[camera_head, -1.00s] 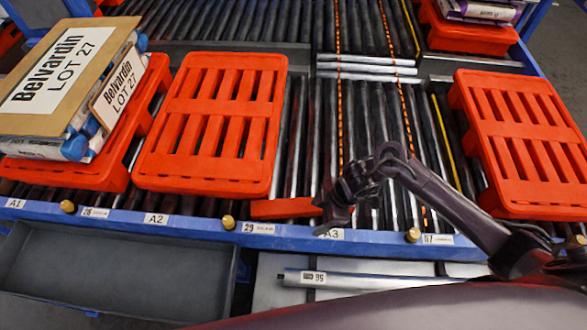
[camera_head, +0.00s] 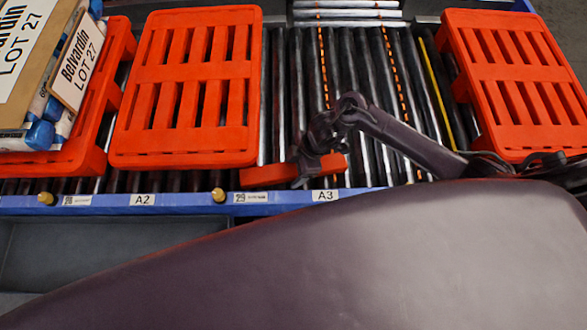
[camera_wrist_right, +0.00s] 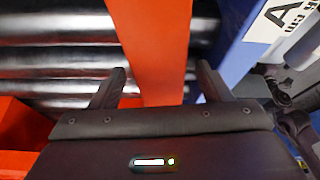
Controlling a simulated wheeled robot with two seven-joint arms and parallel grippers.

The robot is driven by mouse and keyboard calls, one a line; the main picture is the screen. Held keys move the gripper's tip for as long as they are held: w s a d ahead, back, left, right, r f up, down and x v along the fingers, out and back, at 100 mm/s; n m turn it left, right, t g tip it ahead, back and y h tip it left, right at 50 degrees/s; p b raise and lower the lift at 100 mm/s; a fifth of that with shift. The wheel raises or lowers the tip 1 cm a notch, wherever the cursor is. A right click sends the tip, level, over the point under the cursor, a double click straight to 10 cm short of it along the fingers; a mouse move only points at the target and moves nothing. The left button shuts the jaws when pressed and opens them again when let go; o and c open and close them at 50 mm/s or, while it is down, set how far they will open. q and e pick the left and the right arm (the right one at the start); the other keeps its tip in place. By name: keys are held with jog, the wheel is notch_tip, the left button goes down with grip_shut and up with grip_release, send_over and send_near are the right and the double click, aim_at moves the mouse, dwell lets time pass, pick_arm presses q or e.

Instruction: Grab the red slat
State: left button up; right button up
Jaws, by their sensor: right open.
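The red slat (camera_head: 268,175) lies on the rollers just behind the blue front rail, near the A3 label. It also shows in the right wrist view (camera_wrist_right: 155,45), running away between the two fingers. My right gripper (camera_head: 303,178) is over the right part of the slat in the head view and hides some of it. In the wrist view my right gripper (camera_wrist_right: 160,82) is open, with one finger on each side of the slat and visible gaps beside it. I cannot tell how far the fingers reach down. My left gripper is not in view.
A red pallet (camera_head: 188,90) lies left of the slat, another (camera_head: 520,80) at the right. A loaded pallet (camera_head: 92,160) with a Belvardin carton is at the far left. The blue rail (camera_head: 390,198) runs close in front.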

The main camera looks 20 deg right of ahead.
jog(key=c, duration=1.1)
jog(key=shift+c, duration=0.4)
jog(key=shift+r, duration=0.1)
